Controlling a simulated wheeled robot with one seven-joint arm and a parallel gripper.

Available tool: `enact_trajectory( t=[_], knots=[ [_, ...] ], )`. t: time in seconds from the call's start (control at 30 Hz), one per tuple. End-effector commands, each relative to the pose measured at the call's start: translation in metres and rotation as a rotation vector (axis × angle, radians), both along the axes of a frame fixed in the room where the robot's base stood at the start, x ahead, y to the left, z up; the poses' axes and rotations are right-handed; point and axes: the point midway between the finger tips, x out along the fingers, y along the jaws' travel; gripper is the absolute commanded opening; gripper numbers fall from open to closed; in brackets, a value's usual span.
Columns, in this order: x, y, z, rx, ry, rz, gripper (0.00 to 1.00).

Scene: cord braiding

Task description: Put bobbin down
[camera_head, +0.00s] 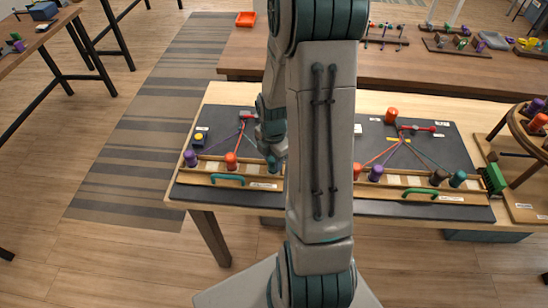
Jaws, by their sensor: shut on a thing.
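Two dark braiding boards lie on the table. The left board (220,128) has a purple bobbin (190,158) and a red bobbin (231,161) upright along its wooden rack (209,166). Cords run from them to a grey and red holder (247,116). My gripper (272,154) points down at this board's right part, shut on what looks like a teal bobbin (273,163) at the rack. My arm hides much of it, and I cannot tell whether the bobbin touches the rack.
A teal handle (228,178) and a green handle (420,193) lie in front of the racks. A round wooden stand (524,130) is at the right. My arm covers the middle of the table.

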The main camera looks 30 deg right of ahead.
Motion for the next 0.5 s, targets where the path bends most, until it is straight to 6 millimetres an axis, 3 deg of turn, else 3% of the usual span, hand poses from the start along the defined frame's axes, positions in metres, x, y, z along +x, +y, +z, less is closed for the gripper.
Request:
enact_trajectory(
  t=[0.5],
  knots=[
    [0.0001,0.0000,-0.0092,-0.001,-0.001,0.001,0.08]
  ],
)
